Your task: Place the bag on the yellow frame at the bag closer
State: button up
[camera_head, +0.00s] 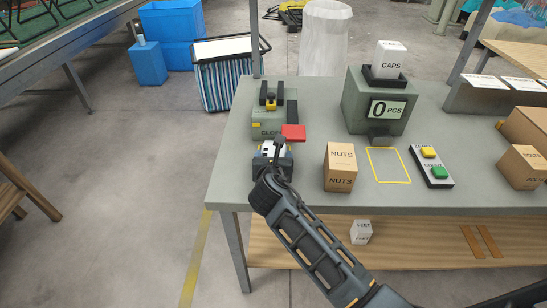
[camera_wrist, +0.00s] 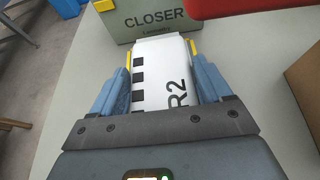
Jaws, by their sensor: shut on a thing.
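A white bag (camera_wrist: 160,65) with black squares and "R2" on it is between the blue fingers of my gripper (camera_wrist: 165,85), which is shut on it. In the head view the bag (camera_head: 273,148) is partly hidden by my gripper (camera_head: 273,158). The grey-green bag closer (camera_wrist: 150,20), labelled CLOSER, stands just beyond the bag; it also shows in the head view (camera_head: 262,124). Small yellow parts show at both sides of the bag. I cannot tell whether they belong to the yellow frame or the fingertips, or whether the bag touches the table.
A red block (camera_head: 293,132) sticks out at the closer's right front. A NUTS box (camera_head: 340,167) stands right of my gripper. A yellow outline (camera_head: 388,165) on the table is empty. A CAPS counter (camera_head: 378,105) and a button panel (camera_head: 431,167) are farther right. The table's left edge is near.

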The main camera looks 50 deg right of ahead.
jog(key=o, duration=1)
jog(key=shift+r, duration=0.1)
jog(key=v, duration=1.2)
